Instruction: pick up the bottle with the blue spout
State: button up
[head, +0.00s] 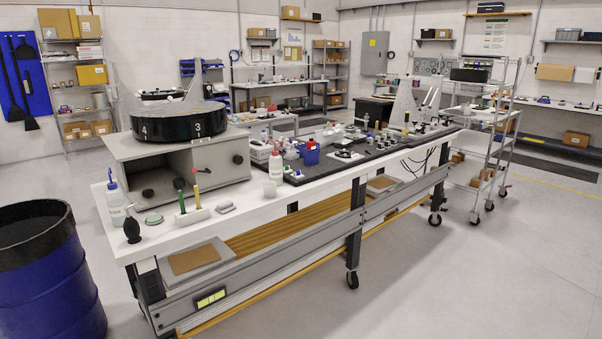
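The bottle with the blue spout (116,205) stands upright on the near left end of the white workbench (232,219). Its body is whitish and its blue spout rises from the top. A small black bulb-shaped item stands just in front of it. A second squeeze bottle (276,166) with a red top stands farther along the bench. My gripper is not in view.
A large dark blue drum (48,285) stands on the floor left of the bench. A grey box (150,150) carrying a black numbered drum (180,122) sits behind the bottle. A holder with upright tools (192,217) is to its right.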

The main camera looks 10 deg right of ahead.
aim_at(117, 204)
jog(key=k, duration=0.25)
jog(key=u, duration=0.15)
jog(key=i, duration=0.9)
jog(key=u, duration=3.65)
jog(key=i, duration=0.1)
jog(key=z, duration=2.5)
